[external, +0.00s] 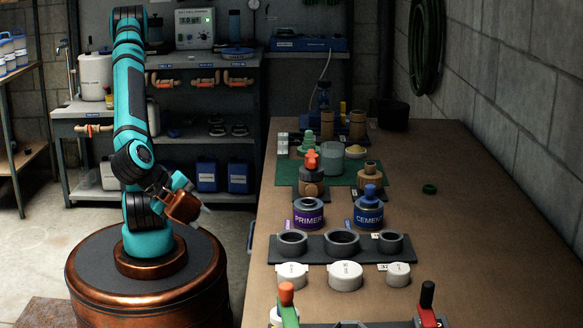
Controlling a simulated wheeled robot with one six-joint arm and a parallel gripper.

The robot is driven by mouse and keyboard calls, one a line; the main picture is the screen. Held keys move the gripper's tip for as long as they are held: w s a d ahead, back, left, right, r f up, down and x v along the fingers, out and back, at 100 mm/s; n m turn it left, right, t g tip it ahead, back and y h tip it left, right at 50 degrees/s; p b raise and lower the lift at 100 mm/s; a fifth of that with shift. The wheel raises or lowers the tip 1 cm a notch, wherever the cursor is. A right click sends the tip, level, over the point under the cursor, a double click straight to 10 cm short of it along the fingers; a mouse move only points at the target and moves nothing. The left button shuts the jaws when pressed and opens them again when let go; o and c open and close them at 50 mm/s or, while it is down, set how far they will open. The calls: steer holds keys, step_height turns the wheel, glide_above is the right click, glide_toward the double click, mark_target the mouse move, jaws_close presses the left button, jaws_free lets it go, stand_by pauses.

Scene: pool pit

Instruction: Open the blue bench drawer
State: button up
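A low, wide blue unit (307,44) sits at the back on the bench top, right of the grey control box. It has a small pale label on its front and dark items on top. It looks like the blue bench drawer and appears shut, though it is small and far off. My gripper (205,209) is at the end of my folded teal arm, low and left of the wooden table. It is far from the blue unit and touches nothing visible. Its pale fingertips are too small to show whether they are apart.
The wooden table (480,210) on the right holds a purple-labelled primer tin (308,215), a blue cement tin (368,210), grey rings, white caps and several tools. A grey control box (194,28) and copper pipe fittings (205,79) are behind. Floor between my base and the back bench is clear.

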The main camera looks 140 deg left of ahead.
steer(key=w+d+f+m+t+y, duration=0.2)
steer(key=w+d+f+y, duration=0.1)
steer(key=d+y, duration=0.45)
steer(key=x, duration=1.6)
steer(key=shift+w+a+f+h, duration=0.25)
steer(key=shift+w+f+h, duration=0.1)
steer(key=shift+f, duration=0.05)
jaws_close()
